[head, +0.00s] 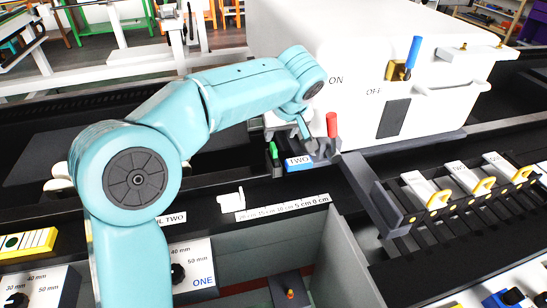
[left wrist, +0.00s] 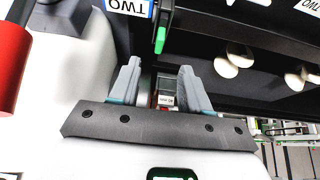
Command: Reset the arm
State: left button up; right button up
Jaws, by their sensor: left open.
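My left arm (head: 160,120), light teal, comes in from the left and bends over toward the white machine. My left gripper (head: 322,148) hangs at the machine's lower front, close to a red handle (head: 332,125) and a blue plate marked TWO (head: 299,163). In the left wrist view the two grey fingers (left wrist: 159,88) stand apart with nothing held between them. The red handle (left wrist: 10,65) is at that view's left edge, and a green tab (left wrist: 160,40) is just beyond the fingers. My right gripper is not in view.
The white machine (head: 300,40) has ON and OFF marks and a blue handle (head: 413,52). A dark rack (head: 440,205) with several white and yellow slides is at the right. A grey bin (head: 345,265) lies below, and a ruler strip (head: 283,207) runs along its edge.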

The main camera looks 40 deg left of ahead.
pick_arm(q)
jog(key=v, duration=0.6)
jog(key=shift+r, duration=0.25)
jog(key=shift+d, duration=0.1)
